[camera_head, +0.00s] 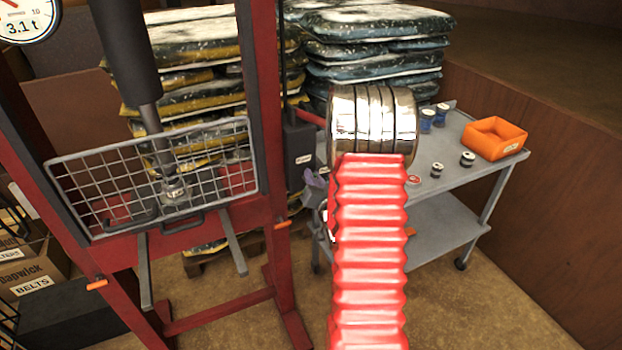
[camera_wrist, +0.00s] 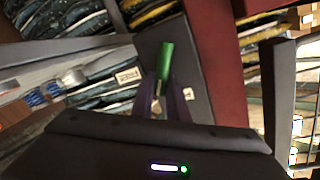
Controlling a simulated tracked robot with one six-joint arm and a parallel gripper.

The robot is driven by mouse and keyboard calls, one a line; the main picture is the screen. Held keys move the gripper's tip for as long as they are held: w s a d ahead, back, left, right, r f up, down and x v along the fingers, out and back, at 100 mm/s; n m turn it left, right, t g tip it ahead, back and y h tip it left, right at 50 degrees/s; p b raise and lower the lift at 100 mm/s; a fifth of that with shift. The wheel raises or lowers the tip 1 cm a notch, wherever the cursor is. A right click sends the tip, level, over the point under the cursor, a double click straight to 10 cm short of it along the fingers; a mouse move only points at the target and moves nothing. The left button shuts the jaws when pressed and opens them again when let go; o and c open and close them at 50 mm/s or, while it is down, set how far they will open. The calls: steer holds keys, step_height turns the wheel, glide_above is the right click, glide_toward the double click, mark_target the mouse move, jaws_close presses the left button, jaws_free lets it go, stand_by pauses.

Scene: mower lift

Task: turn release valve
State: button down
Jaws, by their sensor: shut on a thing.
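In the wrist view, a green bar (camera_wrist: 165,60), which looks like the release valve's handle, stands in front of a dark pump box (camera_wrist: 188,45). My gripper (camera_wrist: 163,92) has its two purple-grey fingers closed in around the bar's lower end. In the head view the dark box (camera_head: 300,150) hangs beside the red press frame. My gripper (camera_head: 316,181) shows as a small purple patch just below and right of it, mostly hidden by my red ribbed arm. The green bar is hidden there.
The red press frame (camera_head: 262,120) with a wire guard (camera_head: 90,190) stands on the left. A grey cart (camera_head: 470,160) with an orange bin (camera_head: 495,138) and small jars stands right. Stacked bags (camera_head: 375,50) rise behind. A pressure gauge (camera_head: 25,20) reads 3.1 t.

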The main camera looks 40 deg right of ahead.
steer(key=m+y, duration=0.1)
steer(key=m, duration=0.2)
steer(key=d+f+m+y, duration=0.1)
steer(key=m, duration=0.2)
steer(key=f+m, duration=0.1)
steer(key=m, duration=0.2)
steer(key=shift+s+d+f+m+y, duration=0.2)
steer(key=shift+s+d+m+y, duration=0.1)
steer(key=shift+m+y, duration=0.1)
stand_by(0.4)
steer(key=c, duration=1.7)
jaws_free()
steer(key=shift+a, duration=0.1)
steer(key=shift+c, duration=0.2)
steer(key=v, duration=1.3)
steer(key=shift+s, duration=0.35)
steer(key=shift+a, duration=0.1)
